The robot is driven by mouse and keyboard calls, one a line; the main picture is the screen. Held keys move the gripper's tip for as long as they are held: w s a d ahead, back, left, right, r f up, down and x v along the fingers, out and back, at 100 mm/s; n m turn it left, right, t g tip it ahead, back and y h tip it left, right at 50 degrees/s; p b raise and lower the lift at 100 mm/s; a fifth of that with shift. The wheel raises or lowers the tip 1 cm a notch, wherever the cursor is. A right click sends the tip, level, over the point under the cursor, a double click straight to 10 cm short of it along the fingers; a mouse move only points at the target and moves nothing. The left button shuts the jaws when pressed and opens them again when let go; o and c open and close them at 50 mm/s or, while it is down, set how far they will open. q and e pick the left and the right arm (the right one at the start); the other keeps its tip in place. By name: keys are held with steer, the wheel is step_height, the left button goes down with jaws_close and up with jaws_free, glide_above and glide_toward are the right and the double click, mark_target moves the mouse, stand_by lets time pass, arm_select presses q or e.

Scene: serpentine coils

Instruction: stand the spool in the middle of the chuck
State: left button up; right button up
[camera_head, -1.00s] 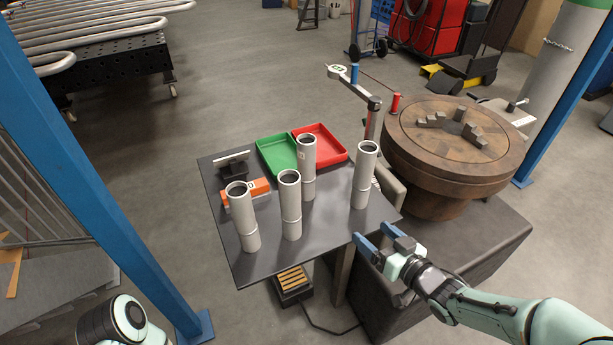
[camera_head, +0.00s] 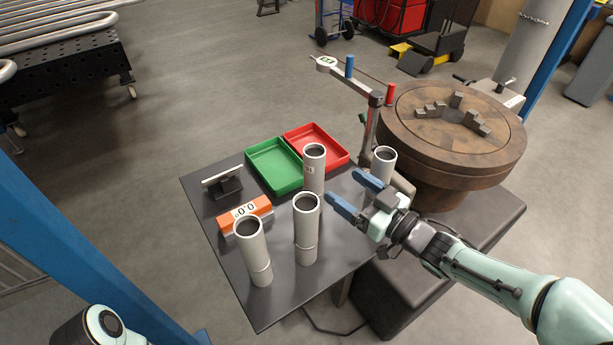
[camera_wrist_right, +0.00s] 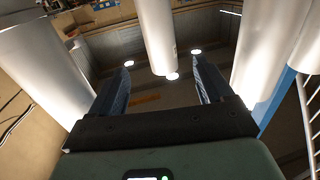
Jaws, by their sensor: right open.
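Several grey pipe spools stand upright on the dark table: a front left one (camera_head: 254,252), a front middle one (camera_head: 306,230), a back one (camera_head: 314,170) and a right one (camera_head: 381,172), partly hidden behind my gripper. The round brown chuck (camera_head: 400,135), right of the table, has stepped jaws around its empty middle. My right gripper (camera_head: 343,187) is open and empty, over the table between the front middle and right spools. In the right wrist view a spool (camera_wrist_right: 158,38) shows ahead between the open fingers (camera_wrist_right: 162,83), with others at both sides. My left gripper is out of view.
A green tray (camera_head: 272,184) and a red tray (camera_head: 334,158) lie at the table's back. An orange display box (camera_head: 232,216) and a small black stand (camera_head: 222,188) are at the left. A jointed grey arm (camera_head: 345,80) with blue and red posts rises before the chuck.

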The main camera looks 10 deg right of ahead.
mark_target(322, 171)
steer(key=x, duration=0.6)
steer(key=shift+w+a, duration=0.2)
steer(key=shift+w, duration=0.05)
steer(key=shift+p+x, duration=0.75)
steer(key=shift+x, duration=1.95)
jaws_close()
steer(key=shift+r, duration=0.2)
